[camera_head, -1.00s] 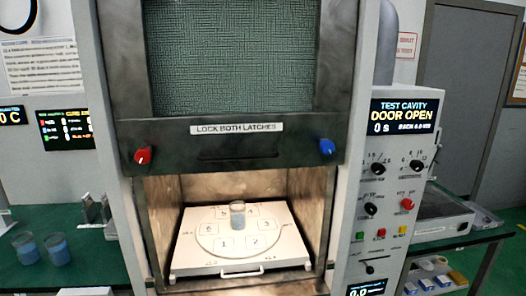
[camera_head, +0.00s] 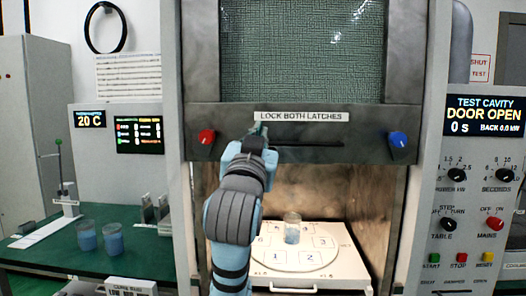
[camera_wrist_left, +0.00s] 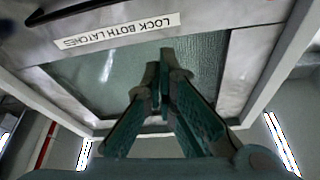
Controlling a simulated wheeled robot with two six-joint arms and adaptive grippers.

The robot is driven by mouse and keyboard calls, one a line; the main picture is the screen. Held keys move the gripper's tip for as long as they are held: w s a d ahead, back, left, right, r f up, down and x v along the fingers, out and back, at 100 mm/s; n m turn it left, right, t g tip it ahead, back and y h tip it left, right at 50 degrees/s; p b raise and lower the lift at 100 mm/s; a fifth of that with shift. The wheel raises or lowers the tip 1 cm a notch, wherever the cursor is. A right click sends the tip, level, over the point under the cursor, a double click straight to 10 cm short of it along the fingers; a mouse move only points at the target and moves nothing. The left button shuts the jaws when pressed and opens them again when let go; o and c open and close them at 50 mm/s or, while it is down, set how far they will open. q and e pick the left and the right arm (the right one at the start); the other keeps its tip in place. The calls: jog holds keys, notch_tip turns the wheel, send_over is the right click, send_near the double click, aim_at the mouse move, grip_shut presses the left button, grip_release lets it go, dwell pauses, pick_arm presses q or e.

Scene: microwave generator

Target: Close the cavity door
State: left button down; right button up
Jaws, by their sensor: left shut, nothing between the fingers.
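The cavity door (camera_head: 300,50) is a dark framed panel with a green mesh window. It is raised, and the cavity below it is open. Its lower bar carries a red latch knob (camera_head: 207,137), a blue latch knob (camera_head: 398,139) and a "LOCK BOTH LATCHES" label (camera_head: 301,117). A dark handle slot (camera_head: 320,145) lies under the label. My left gripper (camera_head: 258,130) is in front of the bar, at the label's left end. In the left wrist view its fingers (camera_wrist_left: 160,60) are shut and empty, below the label; contact with the door cannot be told. My right gripper is not in view.
Inside the cavity a beaker (camera_head: 292,228) with blue contents stands on a numbered turntable (camera_head: 270,258) on a white tray (camera_head: 345,262). The display (camera_head: 484,115) reads DOOR OPEN. Two beakers (camera_head: 87,236) stand on the green table at left.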

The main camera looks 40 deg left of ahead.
pick_arm(q)
jog(key=p, duration=0.2)
send_near(267, 117)
jog(key=w+r, duration=0.1)
jog(key=w+a+r, duration=0.1)
jog(key=w+r, duration=0.1)
jog(key=shift+w+a+r, duration=0.2)
jog(key=shift+w+r, duration=0.05)
jog(key=f, duration=0.1)
jog(key=f+b, duration=0.1)
jog(key=f, duration=0.2)
jog(key=shift+s+a+f, duration=0.1)
jog(key=shift+s+a, duration=0.15)
jog(key=shift+s, duration=0.05)
